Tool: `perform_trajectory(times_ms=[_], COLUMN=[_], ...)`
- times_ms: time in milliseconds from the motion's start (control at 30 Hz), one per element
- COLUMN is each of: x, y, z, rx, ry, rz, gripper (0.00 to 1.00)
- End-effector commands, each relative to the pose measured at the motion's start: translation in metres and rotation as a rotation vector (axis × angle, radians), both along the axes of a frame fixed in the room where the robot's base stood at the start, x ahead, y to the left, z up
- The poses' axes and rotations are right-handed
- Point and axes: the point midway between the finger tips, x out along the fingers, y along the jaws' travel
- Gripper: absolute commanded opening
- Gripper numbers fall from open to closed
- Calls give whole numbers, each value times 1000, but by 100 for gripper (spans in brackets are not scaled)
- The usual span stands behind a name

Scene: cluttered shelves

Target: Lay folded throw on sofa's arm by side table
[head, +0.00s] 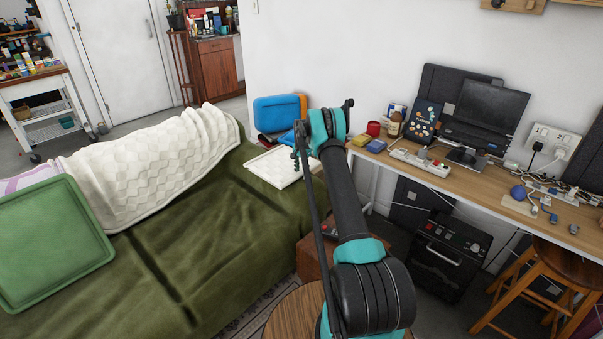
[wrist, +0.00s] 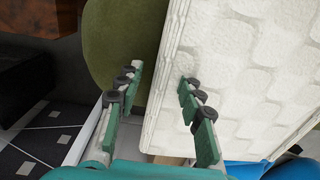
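The folded throw (head: 275,168) is a flat cream-white pad at the far right end of the green sofa (head: 205,245), where the sofa's arm is. In the wrist view the throw (wrist: 225,60) shows a quilted pattern, with a green rounded part of the sofa (wrist: 120,40) beside its left edge. My gripper (head: 299,155) is at the throw's right side. In the wrist view my gripper (wrist: 160,95) has its fingers apart, one over the throw and the other past its edge. A brown side table (head: 312,262) stands right of the sofa, partly hidden by my arm.
A cream checkered blanket (head: 150,165) covers the sofa's back. A blue case (head: 278,112) stands behind the throw. A cluttered desk (head: 455,180) and a wooden stool (head: 570,262) are at right. A round wooden top (head: 290,318) is in front.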

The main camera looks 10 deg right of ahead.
Motion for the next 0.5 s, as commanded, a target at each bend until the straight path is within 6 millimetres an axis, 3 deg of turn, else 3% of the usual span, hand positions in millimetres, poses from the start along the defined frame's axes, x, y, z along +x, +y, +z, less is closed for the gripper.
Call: perform_trajectory(times_ms=[333,500], x=[0,0], y=[0,0], z=[3,23], rx=[1,1], ry=[-1,-1], rz=[0,0], gripper=[42,42])
